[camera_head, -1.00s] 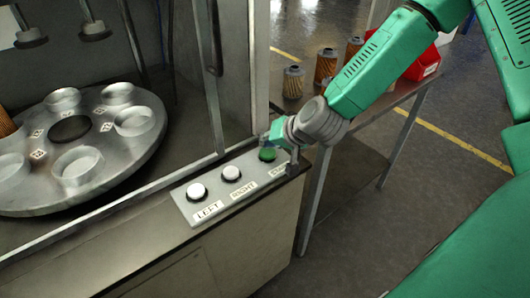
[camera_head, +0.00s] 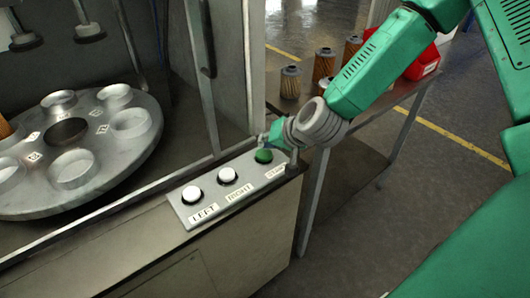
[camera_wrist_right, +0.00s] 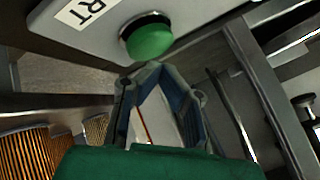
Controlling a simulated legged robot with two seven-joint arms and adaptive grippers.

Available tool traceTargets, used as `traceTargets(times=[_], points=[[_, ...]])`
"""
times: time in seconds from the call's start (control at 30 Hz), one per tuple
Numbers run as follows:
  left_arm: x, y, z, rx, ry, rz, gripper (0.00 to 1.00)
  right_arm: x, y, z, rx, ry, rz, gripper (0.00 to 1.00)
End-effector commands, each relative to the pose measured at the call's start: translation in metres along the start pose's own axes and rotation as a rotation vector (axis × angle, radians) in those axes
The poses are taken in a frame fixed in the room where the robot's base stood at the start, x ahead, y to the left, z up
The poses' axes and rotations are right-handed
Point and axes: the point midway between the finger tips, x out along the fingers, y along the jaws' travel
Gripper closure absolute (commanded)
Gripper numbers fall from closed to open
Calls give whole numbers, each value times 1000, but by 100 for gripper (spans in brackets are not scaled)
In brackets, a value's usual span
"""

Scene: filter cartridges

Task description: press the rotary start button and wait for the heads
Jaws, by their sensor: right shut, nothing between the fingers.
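The green start button (camera_head: 263,156) is at the right end of the sloped panel, beside a label ending in "RT" in the wrist view; it also shows there as a green dome (camera_wrist_right: 150,38). My right gripper (camera_head: 264,140) is shut and empty, with its tips (camera_wrist_right: 146,70) close to the button; I cannot tell whether they touch it. The rotary table (camera_head: 108,165) carries several metal cups. Two round heads (camera_head: 26,41) (camera_head: 89,32) hang above its far side, clear of the cups. My left gripper is not in view.
Two white buttons (camera_head: 192,194) (camera_head: 228,175), labelled LEFT and RIGHT, sit on the same panel. A side table (camera_head: 400,96) holds filter cartridges (camera_head: 323,64) and a red bin (camera_head: 424,64). A frame post (camera_head: 203,80) stands behind the panel.

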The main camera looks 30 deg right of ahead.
Motion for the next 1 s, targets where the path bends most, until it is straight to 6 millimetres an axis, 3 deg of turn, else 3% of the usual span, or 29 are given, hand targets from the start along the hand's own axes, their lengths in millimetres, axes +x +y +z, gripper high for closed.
traceTargets(times=[1.0], points=[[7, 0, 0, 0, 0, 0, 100, 7, 2, 9, -2, -1, 1, 100]])
